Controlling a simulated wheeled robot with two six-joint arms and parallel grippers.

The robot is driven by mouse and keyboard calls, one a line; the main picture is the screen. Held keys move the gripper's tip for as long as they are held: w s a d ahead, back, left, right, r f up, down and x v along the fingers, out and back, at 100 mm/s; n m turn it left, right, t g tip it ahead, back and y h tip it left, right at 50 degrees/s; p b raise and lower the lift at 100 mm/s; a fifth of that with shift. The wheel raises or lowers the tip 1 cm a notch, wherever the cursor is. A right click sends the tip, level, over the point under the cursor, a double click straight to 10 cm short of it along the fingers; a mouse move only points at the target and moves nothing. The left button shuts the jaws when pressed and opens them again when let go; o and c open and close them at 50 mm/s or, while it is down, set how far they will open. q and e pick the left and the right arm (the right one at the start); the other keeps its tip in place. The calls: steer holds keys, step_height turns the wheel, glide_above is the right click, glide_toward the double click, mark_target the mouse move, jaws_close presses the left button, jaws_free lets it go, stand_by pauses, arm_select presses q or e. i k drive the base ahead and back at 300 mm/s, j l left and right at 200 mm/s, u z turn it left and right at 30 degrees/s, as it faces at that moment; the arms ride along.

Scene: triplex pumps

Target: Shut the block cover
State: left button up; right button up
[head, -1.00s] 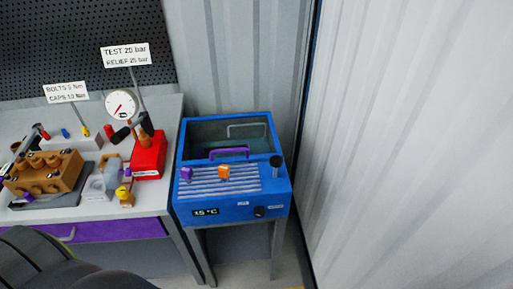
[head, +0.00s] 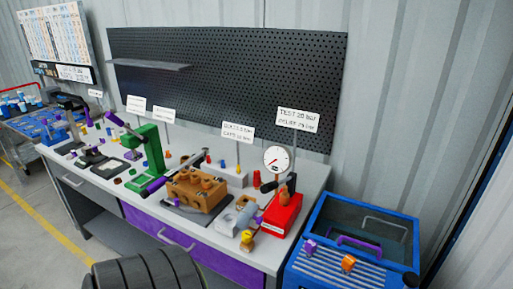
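The tan-brown pump block (head: 196,190) sits on a dark plate on the workbench, with several round brown caps or bores along its top. I cannot make out a separate cover on it or tell whether one is open. A grey metal piece (head: 228,223) lies just to its right, beside a small yellow fitting (head: 247,241). Neither of my grippers is in view.
The workbench (head: 262,255) carries a green press (head: 148,148), a red test pump (head: 282,212) with a gauge (head: 277,159), and several small parts. A blue bath unit (head: 330,268) with a purple handle stands at the right. Open floor (head: 30,225) lies at the left.

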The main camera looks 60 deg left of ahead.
mark_target(259, 220)
steer(key=l+u, duration=0.1)
steer(key=u, duration=0.4)
steer(key=l+u, duration=0.15)
steer(key=u, duration=0.35)
steer(key=l+u, duration=0.1)
steer(key=u, duration=0.4)
steer(key=k+u, duration=0.1)
steer(key=u, duration=0.4)
